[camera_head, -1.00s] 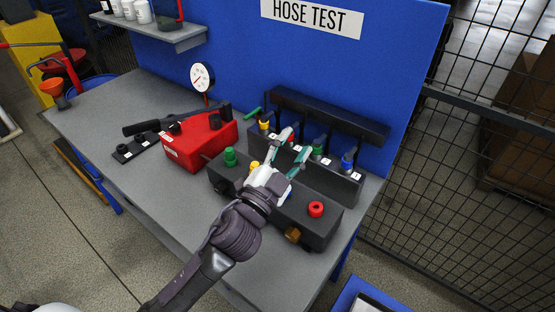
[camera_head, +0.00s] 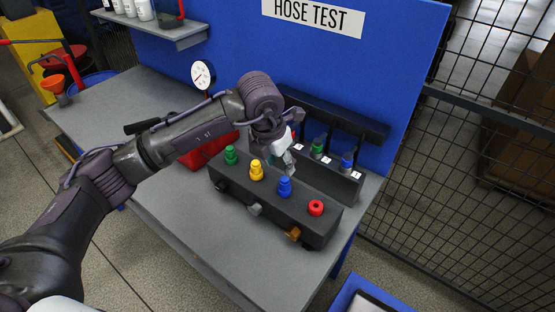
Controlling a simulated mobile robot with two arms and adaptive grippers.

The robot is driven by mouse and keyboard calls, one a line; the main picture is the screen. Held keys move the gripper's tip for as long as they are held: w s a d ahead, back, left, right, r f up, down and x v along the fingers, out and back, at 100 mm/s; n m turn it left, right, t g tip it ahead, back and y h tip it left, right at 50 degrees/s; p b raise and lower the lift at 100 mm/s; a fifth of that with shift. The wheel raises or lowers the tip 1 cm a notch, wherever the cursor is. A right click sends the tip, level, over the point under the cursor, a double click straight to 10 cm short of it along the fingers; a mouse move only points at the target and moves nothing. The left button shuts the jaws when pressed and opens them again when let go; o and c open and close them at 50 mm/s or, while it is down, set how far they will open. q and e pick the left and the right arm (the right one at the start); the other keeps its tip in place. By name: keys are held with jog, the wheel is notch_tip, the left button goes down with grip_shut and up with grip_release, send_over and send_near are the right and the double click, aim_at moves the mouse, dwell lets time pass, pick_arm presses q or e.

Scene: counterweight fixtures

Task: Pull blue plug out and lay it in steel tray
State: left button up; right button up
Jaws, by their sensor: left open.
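A second blue fitting (camera_head: 347,161) sits in the rack behind. A blue-framed stand (camera_head: 343,294) is cut off at the bottom edge; whether its pale inner part is the steel tray, I cannot tell. My right gripper is not in view.
A green plug (camera_head: 230,155) stands at the block's left end. The black rack (camera_head: 338,180) with labelled fittings rises close behind the block. A red box (camera_head: 195,158) is partly covered by my arm. Bench space in front of the block is clear.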

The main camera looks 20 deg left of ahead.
aim_at(283, 181)
pick_arm(q)
jog(key=b+x, duration=0.2)
jog(key=x, duration=0.1)
jog(key=b+x, duration=0.4)
jog(key=x, duration=0.1)
jog(key=shift+a+f, duration=0.35)
jog(key=shift+w+d+f+b, duration=0.1)
jog(key=shift+w+f+b, duration=0.2)
jog(key=shift+f+b, duration=0.3)
grip_shut()
